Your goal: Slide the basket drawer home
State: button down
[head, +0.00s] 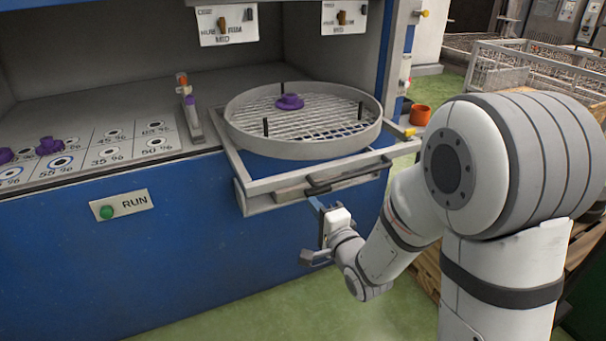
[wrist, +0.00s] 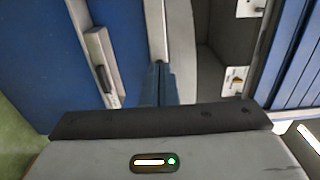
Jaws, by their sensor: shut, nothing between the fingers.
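The basket drawer (head: 243,190) is a grey frame sticking out from the blue machine's front. A round mesh basket (head: 374,131) with a grey rim sits on it and holds a purple piece (head: 289,102). A dark bar handle (head: 350,175) runs along the drawer's front. My gripper (head: 315,203) is shut and empty, just in front of and below the handle's left end; I cannot tell whether it touches the drawer. In the wrist view the closed fingers (wrist: 158,72) point at blue and grey surfaces, with a grey bar and dark handle (wrist: 103,77) to their left.
A panel with numbered spots and purple knobs (head: 50,145) lies left of the drawer. A green RUN button (head: 107,212) is on the blue front. An orange cup (head: 420,115) stands right of the drawer. Wire crates (head: 530,65) stand at the back right. Green floor is clear in front.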

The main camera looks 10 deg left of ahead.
aim_at(295, 180)
jog(key=shift+r+p, duration=0.3)
jog(key=shift+p, duration=0.2)
jog(key=x, duration=0.9)
jog(key=shift+f, duration=0.3)
